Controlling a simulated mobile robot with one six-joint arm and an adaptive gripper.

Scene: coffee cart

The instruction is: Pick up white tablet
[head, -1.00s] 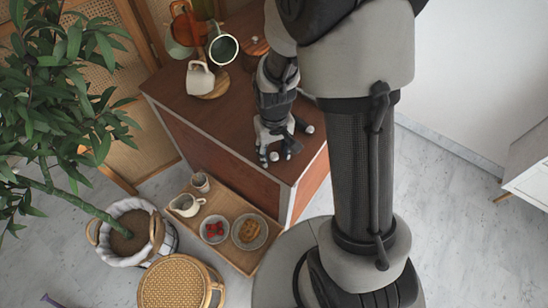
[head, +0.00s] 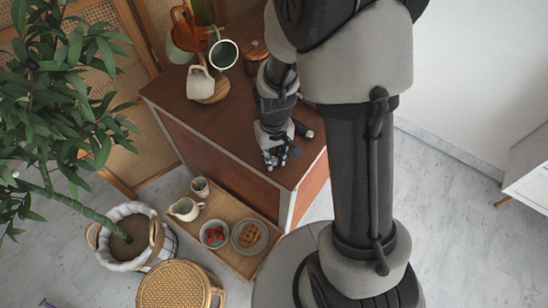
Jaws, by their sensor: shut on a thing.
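My gripper (head: 279,157) points down at the near right corner of the brown cart top (head: 215,125). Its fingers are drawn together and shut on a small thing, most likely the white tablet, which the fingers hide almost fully. I cannot make out its shape or whether it touches the cart top. No white tablet shows elsewhere on the cart.
A cream cup (head: 200,83), a dark green cup (head: 224,54) and a copper-coloured pot (head: 255,53) stand at the cart's back. A lower wooden tray (head: 238,260) holds a jug (head: 185,209) and plates of food. A plant (head: 60,110) fills the left.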

